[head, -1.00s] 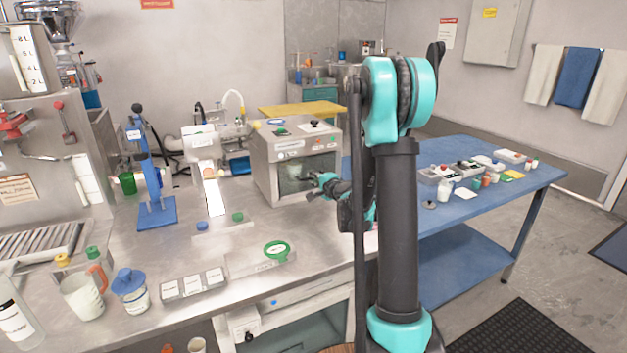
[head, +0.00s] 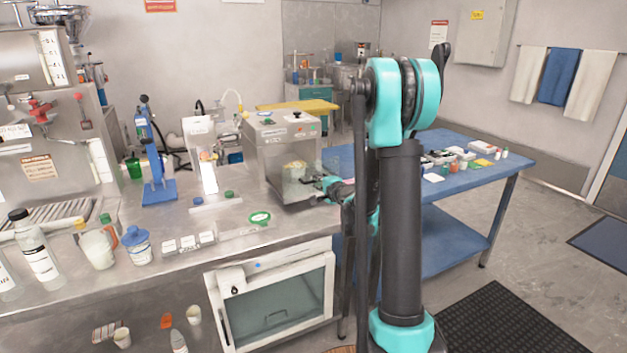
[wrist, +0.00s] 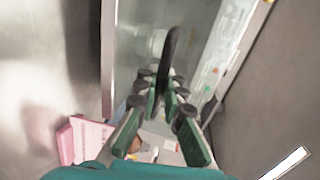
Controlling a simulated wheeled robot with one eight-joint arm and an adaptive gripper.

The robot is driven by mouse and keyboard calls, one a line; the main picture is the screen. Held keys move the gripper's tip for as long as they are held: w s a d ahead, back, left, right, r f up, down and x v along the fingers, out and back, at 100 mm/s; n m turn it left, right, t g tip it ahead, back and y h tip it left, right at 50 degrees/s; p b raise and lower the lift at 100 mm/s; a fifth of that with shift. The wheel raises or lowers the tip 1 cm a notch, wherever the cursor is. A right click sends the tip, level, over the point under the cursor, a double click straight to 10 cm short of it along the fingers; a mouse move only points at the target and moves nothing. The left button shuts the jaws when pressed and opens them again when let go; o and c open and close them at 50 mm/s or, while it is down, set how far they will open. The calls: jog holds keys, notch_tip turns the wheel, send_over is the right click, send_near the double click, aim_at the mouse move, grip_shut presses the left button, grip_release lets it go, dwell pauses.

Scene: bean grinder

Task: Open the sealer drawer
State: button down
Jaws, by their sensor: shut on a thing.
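The sealer is a steel box (head: 262,150) on the metal bench, with controls on its top. Its clear-fronted drawer (head: 296,172) is low on the front, and something pale shows through it. My gripper (head: 328,184) is at the drawer's front right side. In the wrist view, my gripper (wrist: 165,95) is shut on a dark, upright handle (wrist: 170,50) in front of the glass panel (wrist: 140,35). How far the drawer stands out from the box is hard to tell; my arm hides part of the right side.
A blue stand (head: 157,185), small bottles and a green-ringed disc (head: 260,218) are on the bench left of the sealer. A glass-doored cabinet (head: 275,300) is under the bench. A blue table (head: 450,205) with small items stands behind my arm.

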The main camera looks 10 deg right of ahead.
jog(key=shift+v, duration=0.8)
jog(key=shift+f, duration=0.15)
jog(key=c, duration=1.9)
grip_release()
jog(key=v, duration=1.2)
